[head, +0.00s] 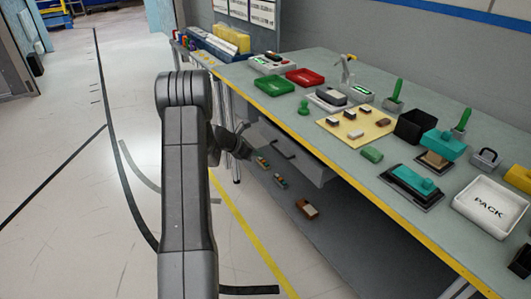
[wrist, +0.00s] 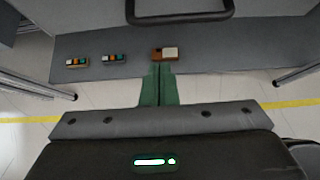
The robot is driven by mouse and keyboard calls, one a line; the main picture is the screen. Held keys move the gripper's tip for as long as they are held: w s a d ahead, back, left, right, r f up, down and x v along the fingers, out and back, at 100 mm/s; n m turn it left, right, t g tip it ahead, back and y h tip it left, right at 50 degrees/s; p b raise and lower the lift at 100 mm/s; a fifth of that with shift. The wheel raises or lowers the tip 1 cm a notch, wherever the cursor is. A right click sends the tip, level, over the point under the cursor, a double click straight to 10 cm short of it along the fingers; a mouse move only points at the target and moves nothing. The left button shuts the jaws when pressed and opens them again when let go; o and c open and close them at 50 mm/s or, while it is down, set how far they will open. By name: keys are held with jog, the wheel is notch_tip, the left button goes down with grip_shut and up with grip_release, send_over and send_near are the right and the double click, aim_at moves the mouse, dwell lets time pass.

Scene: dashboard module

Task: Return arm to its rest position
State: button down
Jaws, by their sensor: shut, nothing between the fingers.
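My arm rises in the middle of the head view and bends down towards the bench front. My gripper (head: 243,150) is at the drawer front under the bench top, seen small and partly hidden by my arm. In the wrist view its two green fingers (wrist: 159,70) are together and hold nothing. Below their tips, a brown and white block (wrist: 165,54) lies on the lower shelf.
The grey drawer (head: 305,168) has a dark handle (head: 283,150), which also shows in the wrist view (wrist: 180,17). The bench top (head: 270,108) carries trays, tools and modules to the right. Two small modules (wrist: 77,62) lie on the lower shelf (wrist: 215,55). The floor (head: 75,200) at left is clear.

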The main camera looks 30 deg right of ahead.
jog(key=v, duration=0.9)
jog(key=shift+a+r, duration=0.2)
jog(key=shift+r, duration=0.05)
jog(key=d+f+p, duration=0.1)
jog(key=d+f, duration=0.4)
jog(key=d, duration=0.7)
jog(key=shift+w+f, duration=0.25)
jog(key=shift+w, duration=0.05)
jog(key=shift+a, duration=0.1)
